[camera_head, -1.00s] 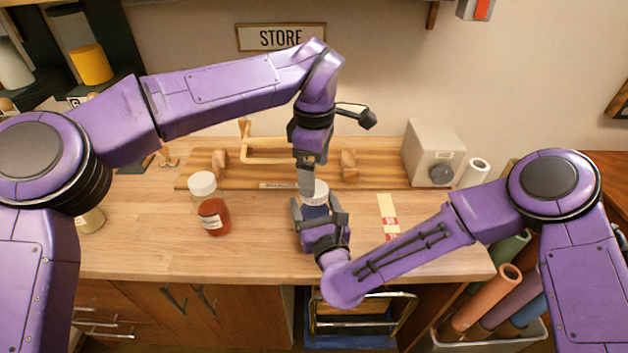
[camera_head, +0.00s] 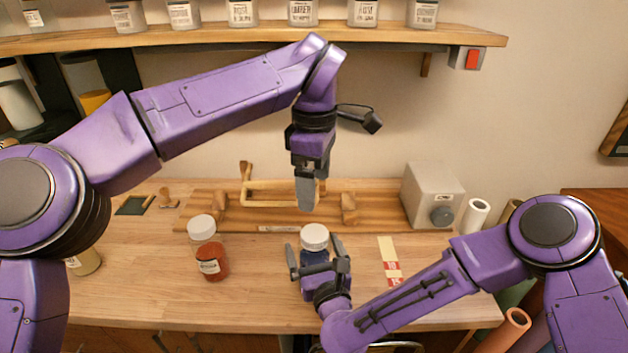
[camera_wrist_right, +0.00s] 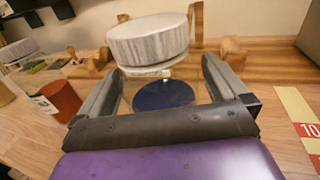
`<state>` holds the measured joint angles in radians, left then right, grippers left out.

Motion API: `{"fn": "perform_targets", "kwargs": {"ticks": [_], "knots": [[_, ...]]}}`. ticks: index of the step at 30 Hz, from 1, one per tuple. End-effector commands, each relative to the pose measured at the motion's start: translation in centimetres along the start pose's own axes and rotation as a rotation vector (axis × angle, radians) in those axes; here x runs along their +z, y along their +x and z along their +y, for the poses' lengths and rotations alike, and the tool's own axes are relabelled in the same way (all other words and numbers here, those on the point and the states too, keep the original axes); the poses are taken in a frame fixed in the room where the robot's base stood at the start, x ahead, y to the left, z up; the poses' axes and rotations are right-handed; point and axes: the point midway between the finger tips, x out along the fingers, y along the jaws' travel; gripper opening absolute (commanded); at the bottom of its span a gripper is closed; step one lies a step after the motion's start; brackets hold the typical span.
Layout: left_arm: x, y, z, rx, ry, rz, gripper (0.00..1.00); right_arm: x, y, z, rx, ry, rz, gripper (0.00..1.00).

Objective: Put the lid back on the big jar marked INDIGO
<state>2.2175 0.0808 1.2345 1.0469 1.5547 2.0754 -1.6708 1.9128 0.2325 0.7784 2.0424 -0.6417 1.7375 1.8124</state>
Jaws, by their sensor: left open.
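The big jar (camera_head: 316,257) with dark blue contents stands upright on the table. Its white lid (camera_head: 314,235) sits on its mouth; I cannot tell how tightly. In the right wrist view the lid (camera_wrist_right: 148,40) is above the clear glass and blue contents (camera_wrist_right: 163,95). No INDIGO label is readable. My left gripper (camera_head: 306,193) is open and empty, pointing down above and behind the lid.
A red-brown jar (camera_head: 212,262) and a white-capped jar (camera_head: 201,228) stand at left. A wooden rack (camera_head: 275,222) lies behind. A grey box with a knob (camera_head: 430,195) is at back right. A marked strip (camera_head: 388,258) lies right of the jar. Shelf jars line the top.

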Motion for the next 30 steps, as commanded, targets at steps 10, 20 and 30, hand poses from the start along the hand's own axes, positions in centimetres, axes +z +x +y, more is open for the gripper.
{"fn": "perform_targets", "kwargs": {"ticks": [10,20,30], "knots": [[0.0,2.9,0.0,0.000,0.000,0.000,0.89,-0.5,-5.3,0.0,0.003,0.001,0.000,1.00],[0.0,4.6,0.0,0.000,-0.001,0.000,0.89,-0.2,-10.3,0.0,0.002,-0.001,0.000,1.00],[0.0,4.5,0.0,0.000,0.000,0.000,0.89,0.0,-10.5,0.0,0.000,0.000,0.000,1.00]]}}
